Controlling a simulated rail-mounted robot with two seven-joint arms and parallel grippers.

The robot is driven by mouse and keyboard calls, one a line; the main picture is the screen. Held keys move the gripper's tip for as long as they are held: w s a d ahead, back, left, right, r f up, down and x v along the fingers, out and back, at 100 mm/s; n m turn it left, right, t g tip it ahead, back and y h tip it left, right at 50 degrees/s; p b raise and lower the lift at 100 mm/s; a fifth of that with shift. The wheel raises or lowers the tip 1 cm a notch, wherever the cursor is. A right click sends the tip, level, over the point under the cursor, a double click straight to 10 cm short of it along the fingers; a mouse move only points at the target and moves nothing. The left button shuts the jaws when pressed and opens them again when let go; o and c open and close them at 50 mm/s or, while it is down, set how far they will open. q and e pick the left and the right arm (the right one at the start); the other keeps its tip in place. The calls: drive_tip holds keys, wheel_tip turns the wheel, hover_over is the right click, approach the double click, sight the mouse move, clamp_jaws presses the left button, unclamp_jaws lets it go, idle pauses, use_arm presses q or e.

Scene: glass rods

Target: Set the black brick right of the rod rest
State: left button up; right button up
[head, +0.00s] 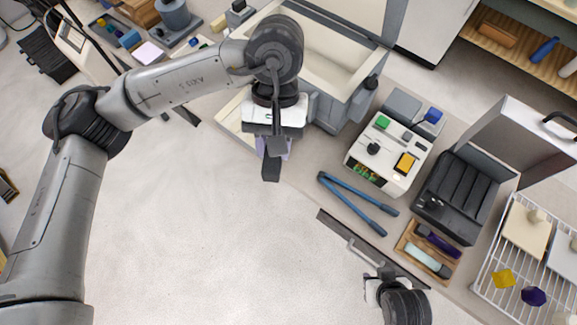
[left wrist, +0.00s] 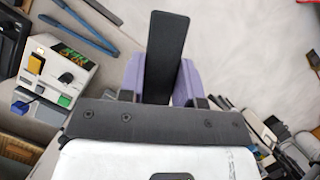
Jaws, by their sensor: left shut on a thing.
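The black brick (head: 271,169) hangs from my left gripper (head: 272,148), above the pale floor in front of the counter. In the left wrist view the brick (left wrist: 166,50) is a long dark bar between the purple fingers of my left gripper (left wrist: 160,82), which is shut on it. A shallow wooden holder (head: 402,243) with a purple piece and a pale blue piece lies at the counter's front edge, right of the brick; I cannot tell if it is the rod rest. My right gripper (head: 378,284) is partly visible at the bottom; its fingers are unclear.
Blue-handled tongs (head: 358,204) lie on the counter beside a white box with buttons (head: 388,150). A black ribbed case (head: 455,195) with a raised lid stands to the right. A white wire rack (head: 487,270) is at far right.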

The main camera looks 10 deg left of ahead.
use_arm(q)
drive_tip(key=w+d+f+n+h+b, duration=0.1)
drive_tip(key=w+d+f+n+b, duration=0.15)
drive_tip(key=f+b, duration=0.4)
drive_tip(key=w+d+f+n+b, duration=0.1)
drive_tip(key=w+d+f+b, duration=0.15)
drive_tip(key=f, duration=0.75)
drive_tip(key=w+f+n+t+h+b, duration=0.2)
drive_tip(key=w+f+n+t+h, duration=0.15)
drive_tip(key=w+f+n, duration=0.6)
drive_tip(key=shift+w+d+f+n+t, duration=0.1)
drive_tip(key=shift+w+f+n, duration=0.35)
drive_tip(key=shift+f, duration=0.8)
drive_tip(key=shift+w+d+f+n+t, duration=0.15)
drive_tip(key=shift+f+n, duration=0.55)
drive_tip(key=shift+f, duration=0.5)
drive_tip(key=shift+w+d+f+n, duration=0.1)
drive_tip(key=shift+w+f+n, duration=0.3)
drive_tip(key=shift+f, duration=0.85)
drive_tip(key=shift+s, duration=0.1)
drive_tip(key=shift+f, duration=0.1)
